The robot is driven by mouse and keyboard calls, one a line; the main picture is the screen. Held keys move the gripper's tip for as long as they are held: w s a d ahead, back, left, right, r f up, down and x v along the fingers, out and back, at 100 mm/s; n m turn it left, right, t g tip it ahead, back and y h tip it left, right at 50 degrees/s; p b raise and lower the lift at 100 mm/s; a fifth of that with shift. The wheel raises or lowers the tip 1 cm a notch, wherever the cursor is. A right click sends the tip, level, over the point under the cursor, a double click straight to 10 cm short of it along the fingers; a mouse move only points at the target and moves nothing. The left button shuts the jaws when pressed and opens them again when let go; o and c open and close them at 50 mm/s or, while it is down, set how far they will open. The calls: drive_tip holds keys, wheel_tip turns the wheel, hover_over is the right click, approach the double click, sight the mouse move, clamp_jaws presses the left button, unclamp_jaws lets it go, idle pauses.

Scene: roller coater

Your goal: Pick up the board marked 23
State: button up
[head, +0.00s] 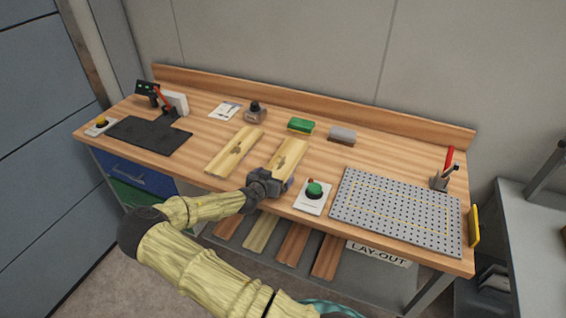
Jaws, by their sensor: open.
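Two pale yellow boards lie on the wooden workbench in the head view. The left board (224,161) lies clear of my arm. The right board (291,155) has its near end partly hidden by my gripper (275,180). Both boards have darker marks near the middle, but I cannot read any number. My gripper is at the near end of the right board, close to the front edge of the bench. Its fingers are small and partly hidden in this view; it is open, and I cannot tell whether it touches the board.
A green push button (314,190) on a white plate and a grey perforated plate (395,210) are to the right. A green block (300,125) and a grey block (342,135) lie behind. A black mat (148,135) is left. Several planks (296,246) are below the bench.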

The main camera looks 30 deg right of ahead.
drive_tip(key=shift+w+d+f, duration=0.1)
idle(0.4)
drive_tip(key=c, duration=0.9)
drive_tip(key=shift+r, duration=0.2)
drive_tip(key=shift+c, duration=0.2)
wheel_tip(320, 180, up, 10)
drive_tip(key=b, duration=0.2)
drive_tip(key=shift+f, duration=0.15)
